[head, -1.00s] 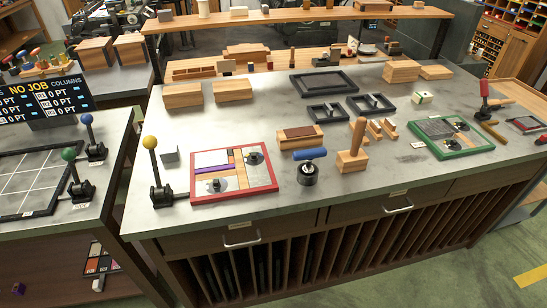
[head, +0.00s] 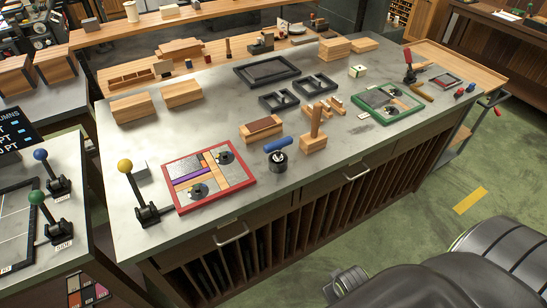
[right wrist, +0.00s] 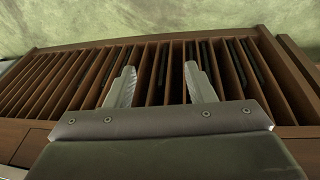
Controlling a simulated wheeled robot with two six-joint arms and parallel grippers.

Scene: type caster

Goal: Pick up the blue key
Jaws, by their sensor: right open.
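No object in view is clearly recognisable as a blue key. My right gripper (right wrist: 162,85) is open and empty in the right wrist view, in front of the slatted rack under the bench. Its fingers do not show in the head view. My left gripper is not in view.
Levers with yellow (head: 125,166), blue (head: 40,155) and green (head: 36,197) knobs stand at left. Green floor (head: 420,215) is open at right.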

